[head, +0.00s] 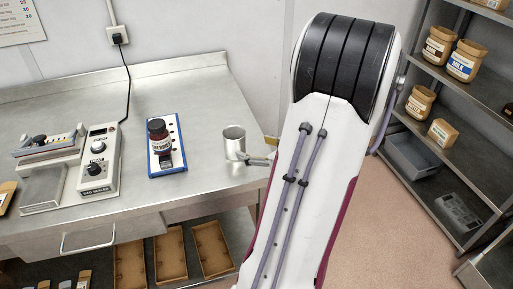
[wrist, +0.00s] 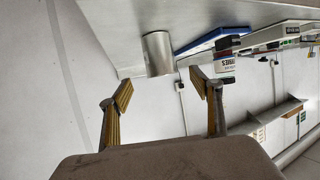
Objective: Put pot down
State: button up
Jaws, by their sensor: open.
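The pot (head: 234,139) is a plain silver metal cylinder. It stands upright on the steel worktop (head: 205,100), near the right end. My gripper (head: 258,158) shows only in part just right of the pot; my arm link hides the rest. In the wrist view the pot (wrist: 158,53) appears upside down, beyond the gap between the two yellowish fingers of my gripper (wrist: 163,83). The fingers are spread apart with nothing between them, clear of the pot.
A dark bottle (head: 158,135) stands on a blue-edged board (head: 178,150) left of the pot. A bag sealer (head: 100,160) is further left. Shelves (head: 455,90) with jars stand at the right. The worktop behind the pot is clear.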

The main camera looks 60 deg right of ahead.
dwell(0.6)
jog(key=w+a+r+n+g+h, duration=0.2)
jog(key=w+a+r+g, duration=0.2)
jog(key=w+a+r, duration=0.5)
jog(key=a+r+g+y, duration=0.1)
jog(key=a+r+y, duration=0.2)
jog(key=a, duration=1.5)
jog(key=s+a+n+g+y, duration=0.1)
jog(key=s+a+y, duration=0.1)
jog(key=s+a, duration=0.3)
jog(key=s+a+f+n+g+y, duration=0.1)
jog(key=s+a, duration=0.3)
jog(key=a, duration=0.6)
jog(key=shift+s+a+n+y, duration=0.15)
jog(key=shift+s+n+y, duration=0.2)
jog(key=shift+y, duration=0.35)
